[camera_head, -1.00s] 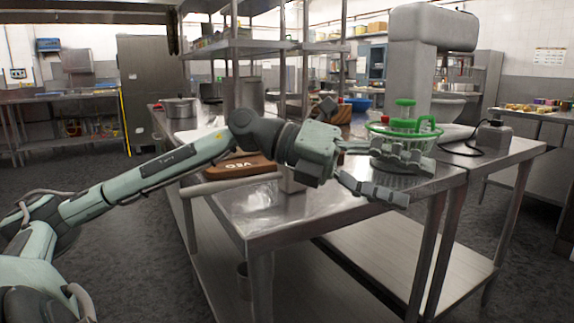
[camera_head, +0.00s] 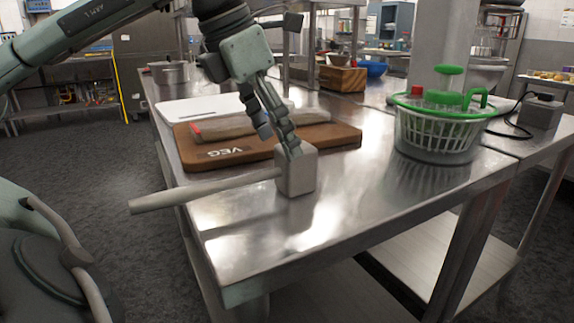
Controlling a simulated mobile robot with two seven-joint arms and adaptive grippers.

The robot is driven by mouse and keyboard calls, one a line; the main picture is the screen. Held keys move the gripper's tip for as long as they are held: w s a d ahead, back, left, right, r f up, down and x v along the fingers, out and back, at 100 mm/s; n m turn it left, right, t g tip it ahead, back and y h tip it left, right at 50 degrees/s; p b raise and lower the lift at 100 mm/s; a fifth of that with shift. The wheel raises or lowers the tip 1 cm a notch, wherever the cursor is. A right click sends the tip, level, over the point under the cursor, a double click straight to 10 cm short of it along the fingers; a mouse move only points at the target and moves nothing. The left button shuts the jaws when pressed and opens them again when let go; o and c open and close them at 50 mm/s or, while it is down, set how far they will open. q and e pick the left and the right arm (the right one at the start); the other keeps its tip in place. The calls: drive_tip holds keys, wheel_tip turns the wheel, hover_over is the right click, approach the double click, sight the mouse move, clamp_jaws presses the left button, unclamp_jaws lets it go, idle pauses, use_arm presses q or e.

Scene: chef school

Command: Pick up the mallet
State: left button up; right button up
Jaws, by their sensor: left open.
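The mallet lies at the near left part of the steel table (camera_head: 370,205). Its grey block head (camera_head: 297,172) rests on the table top, and its pale round handle (camera_head: 205,191) points left, out past the table's edge. My left gripper (camera_head: 279,146) comes down from above with its fingers pointing down. It is open. One finger is at the top of the mallet head and the other is to the left, over the brown board; I cannot tell whether the finger touches the head. My right gripper is not in view.
A brown "VEG" cutting board (camera_head: 215,155) with a long grey item (camera_head: 225,127) lies just behind the mallet. A white board (camera_head: 205,106) is behind that. A green and clear salad spinner (camera_head: 437,135) stands to the right. The table's front right area is clear.

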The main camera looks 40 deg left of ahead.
sight(294, 166)
use_arm(q)
drive_tip(key=x, duration=0.3)
drive_tip(key=shift+d, duration=0.35)
drive_tip(key=x, duration=0.2)
drive_tip(key=shift+w+d+f+p, duration=0.15)
drive_tip(key=shift+w+f+p, duration=0.1)
drive_tip(key=shift+f+p, duration=0.05)
drive_tip(key=shift+w+f, duration=0.2)
drive_tip(key=shift+f, duration=0.3)
drive_tip(key=c, duration=1.4)
drive_tip(key=shift+r, duration=0.1)
drive_tip(key=shift+c, duration=0.9)
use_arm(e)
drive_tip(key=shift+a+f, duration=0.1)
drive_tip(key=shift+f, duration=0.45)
use_arm(q)
drive_tip(key=shift+r, duration=0.15)
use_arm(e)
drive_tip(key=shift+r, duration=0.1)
